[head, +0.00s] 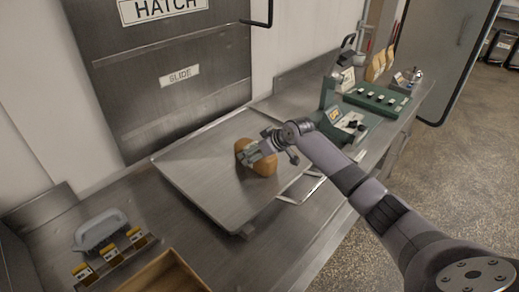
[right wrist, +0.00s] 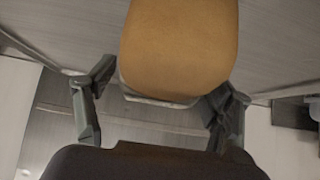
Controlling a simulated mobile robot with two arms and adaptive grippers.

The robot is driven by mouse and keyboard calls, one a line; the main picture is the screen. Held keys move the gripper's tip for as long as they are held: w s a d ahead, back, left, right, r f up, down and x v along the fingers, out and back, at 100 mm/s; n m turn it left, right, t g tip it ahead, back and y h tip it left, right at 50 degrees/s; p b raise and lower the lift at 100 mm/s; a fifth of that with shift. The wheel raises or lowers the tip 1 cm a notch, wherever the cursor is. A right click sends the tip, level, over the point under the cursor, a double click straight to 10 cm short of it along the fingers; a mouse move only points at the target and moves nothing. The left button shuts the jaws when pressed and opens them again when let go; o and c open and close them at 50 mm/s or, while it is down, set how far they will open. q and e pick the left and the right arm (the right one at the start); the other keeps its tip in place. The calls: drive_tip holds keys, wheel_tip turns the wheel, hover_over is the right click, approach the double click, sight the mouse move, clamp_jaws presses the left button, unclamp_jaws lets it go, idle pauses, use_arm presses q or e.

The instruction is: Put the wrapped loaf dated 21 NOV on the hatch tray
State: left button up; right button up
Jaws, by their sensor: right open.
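A brown loaf (head: 262,165) is on the raised metal hatch tray (head: 205,185), near the tray's right side. No date label on it can be read. My right gripper (head: 271,147) is at the loaf, coming from the right, and partly covers it. In the right wrist view the loaf (right wrist: 180,48) shows large at the top centre, with the open fingers (right wrist: 160,105) spread on either side of its near end. The fingers look apart from the loaf. My left gripper is not in view.
The closed hatch door (head: 165,75) with a SLIDE label stands behind the tray. A green machine (head: 375,100) is to the right on the counter.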

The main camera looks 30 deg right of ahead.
drive_tip(key=shift+s+d+r, duration=0.15)
drive_tip(key=shift+r, duration=0.1)
drive_tip(key=b+v, duration=0.2)
drive_tip(key=v, duration=0.9)
drive_tip(key=shift+r, duration=0.2)
drive_tip(key=shift+s, duration=0.15)
